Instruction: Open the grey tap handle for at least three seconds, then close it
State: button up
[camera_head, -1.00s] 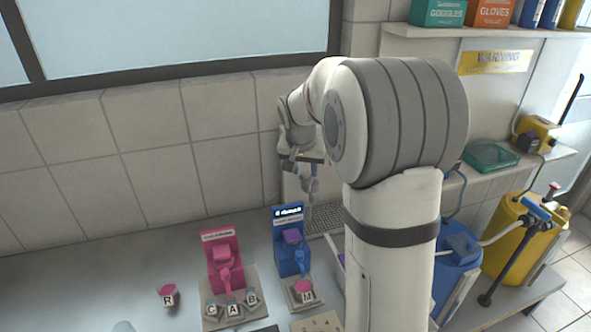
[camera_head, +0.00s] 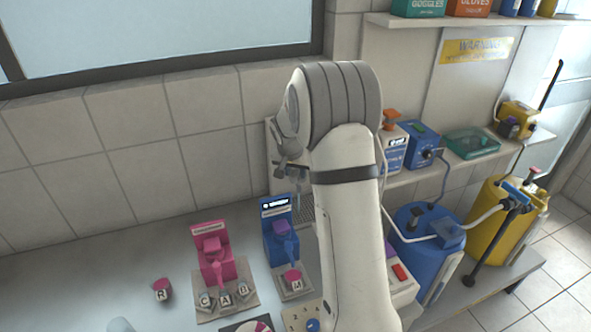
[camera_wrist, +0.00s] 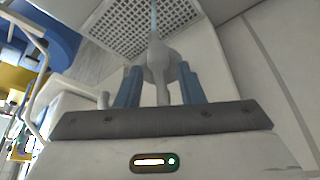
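In the wrist view, a grey tap (camera_wrist: 160,72) with a narrow stem stands between the two blue fingers of my gripper (camera_wrist: 160,88). The fingers are apart, one on each side, with gaps visible beside the stem. Which part is the grey tap handle is hard to tell. A thin light-blue streak (camera_wrist: 154,14) runs from the tap's far end over a white grate (camera_wrist: 125,25); it looks like water. In the head view, my gripper (camera_head: 284,172) is small and partly hidden by my arm, beside the grey tap (camera_head: 298,184) at the wall.
A pink dispenser (camera_head: 213,252) and a blue dispenser (camera_head: 280,243) stand on the bench left of my arm. A cup marked R (camera_head: 161,290) stands apart. A blue drum (camera_head: 428,250) and a yellow drum (camera_head: 495,225) are at right. A shelf with bottles is behind my arm.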

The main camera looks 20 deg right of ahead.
grip_shut()
dwell(0.3)
jog(key=shift+a+f+b, duration=0.1)
jog(key=shift+f+b, duration=0.05)
jog(key=shift+b, duration=0.45)
jog(key=shift+w+a+f+m+b, duration=0.1)
jog(key=shift+w+f+m+b, duration=0.05)
jog(key=shift+m+b, duration=0.7)
jog(key=w+m+g+b, duration=0.1)
jog(key=m+b, duration=0.1)
jog(key=m, duration=0.1)
jog(key=m+g+h+b, duration=0.1)
jog(key=m+b, duration=0.1)
jog(key=m, duration=0.2)
jog(key=w+a+m+g+b, duration=0.1)
jog(key=m+g+b, duration=0.1)
jog(key=m, duration=0.1)
jog(key=shift+w+r+h, duration=0.3)
jog(key=shift+r+h, duration=0.1)
jog(key=shift+m, duration=0.35)
